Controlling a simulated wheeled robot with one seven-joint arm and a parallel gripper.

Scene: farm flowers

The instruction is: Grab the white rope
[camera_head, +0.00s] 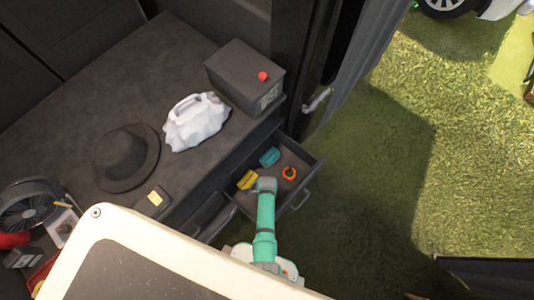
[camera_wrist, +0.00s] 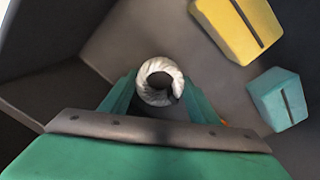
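The white rope (camera_wrist: 176,74) is a small coiled ring lying in the open drawer (camera_head: 313,166), seen in the wrist view at the middle. My gripper (camera_wrist: 158,100) reaches down into the drawer with its teal fingers apart, one on each side of the rope. I see no clear contact between the fingers and the rope; the rope's lower edge is close to the gripper's palm in the picture. In the head view my gripper (camera_head: 267,186) is over the drawer and the rope is hidden by it.
The drawer also holds a yellow block (camera_head: 246,180), a teal block (camera_head: 270,157) and an orange ring-shaped item (camera_head: 289,174). Drawer walls stand close around my gripper. On the counter above are a white bag (camera_head: 196,122), a dark hat (camera_head: 126,158) and a dark box (camera_head: 245,78).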

